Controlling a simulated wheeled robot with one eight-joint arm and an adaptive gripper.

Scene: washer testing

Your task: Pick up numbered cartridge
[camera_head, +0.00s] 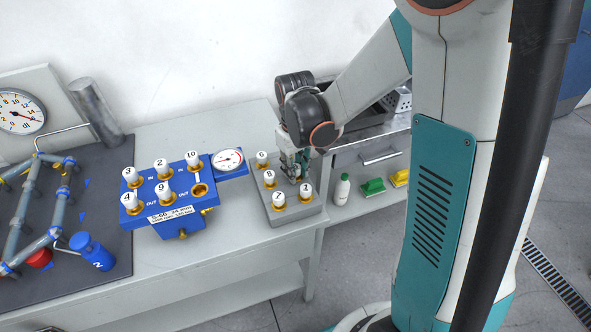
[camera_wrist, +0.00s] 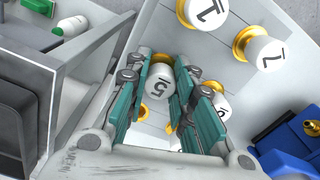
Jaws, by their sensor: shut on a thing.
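My gripper (camera_head: 296,172) is over the grey tray (camera_head: 303,218), pointing down. In the wrist view its teal fingers (camera_wrist: 176,95) are shut on a white cartridge (camera_wrist: 160,84), whose mark looks like an underlined 5 or 15. Gold shows at this cartridge's edge. I cannot tell whether it is clear of its socket. Other white cartridges with gold collars stand in the tray, among them one marked 1 (camera_wrist: 208,12) and one that looks like 7 (camera_wrist: 266,50). Another (camera_wrist: 217,88) is partly hidden behind a finger. In the head view the fingers hide the held cartridge.
Left of the tray, a blue block (camera_head: 178,222) holds several numbered cartridges and an empty gold socket (camera_head: 200,190), with a gauge (camera_head: 228,160) beside it. A white bottle (camera_head: 342,190) and green (camera_head: 373,187) and yellow (camera_head: 399,178) items sit lower right. Pipework (camera_head: 28,205) stands far left.

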